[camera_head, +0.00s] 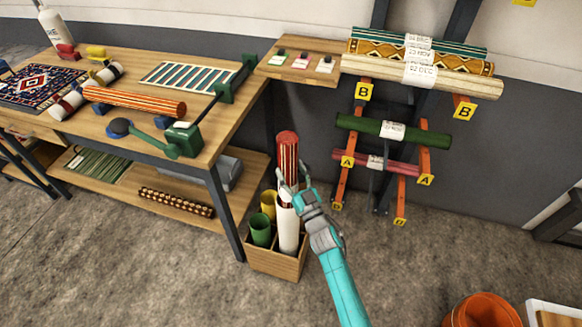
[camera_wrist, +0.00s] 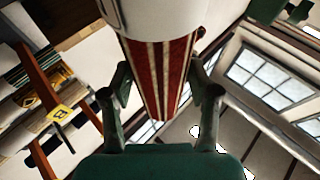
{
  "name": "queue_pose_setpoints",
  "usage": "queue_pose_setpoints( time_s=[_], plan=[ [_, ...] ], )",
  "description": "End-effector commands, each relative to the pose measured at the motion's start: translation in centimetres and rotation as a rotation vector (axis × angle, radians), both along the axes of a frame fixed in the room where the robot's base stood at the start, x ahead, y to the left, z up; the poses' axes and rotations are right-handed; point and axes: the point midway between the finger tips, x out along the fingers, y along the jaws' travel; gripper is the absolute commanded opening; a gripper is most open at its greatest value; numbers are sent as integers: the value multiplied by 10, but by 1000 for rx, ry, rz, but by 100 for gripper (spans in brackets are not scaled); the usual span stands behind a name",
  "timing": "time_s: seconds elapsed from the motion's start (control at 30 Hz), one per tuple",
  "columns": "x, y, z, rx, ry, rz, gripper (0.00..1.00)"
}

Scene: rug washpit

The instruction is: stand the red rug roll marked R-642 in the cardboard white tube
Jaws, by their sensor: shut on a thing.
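The red rug roll (camera_head: 288,154) with pale stripes stands upright at the wooden crate. My gripper (camera_head: 293,180) is shut on it, a finger on each side. In the wrist view the striped roll (camera_wrist: 160,85) runs between the fingers (camera_wrist: 162,95). The white tube (camera_head: 288,229) stands upright in the crate, directly below the roll and in line with it. How deep the roll sits in the tube is hidden. No R-642 mark is readable.
The crate (camera_head: 275,263) also holds a green tube (camera_head: 260,229) and a yellow tube (camera_head: 268,204). A workbench (camera_head: 215,133) with an orange striped roll (camera_head: 135,101) stands left. A rack (camera_head: 345,190) with several rolls stands right. An orange bucket (camera_head: 482,310) is at the lower right.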

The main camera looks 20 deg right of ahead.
Motion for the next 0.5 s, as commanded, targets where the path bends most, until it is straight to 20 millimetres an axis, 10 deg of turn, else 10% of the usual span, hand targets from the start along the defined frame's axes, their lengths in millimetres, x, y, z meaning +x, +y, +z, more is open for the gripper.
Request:
queue_pose_setpoints(
  time_s=[0.5],
  plan=[
    [0, 0, -33, 1, -2, 1, 1]
  ],
)
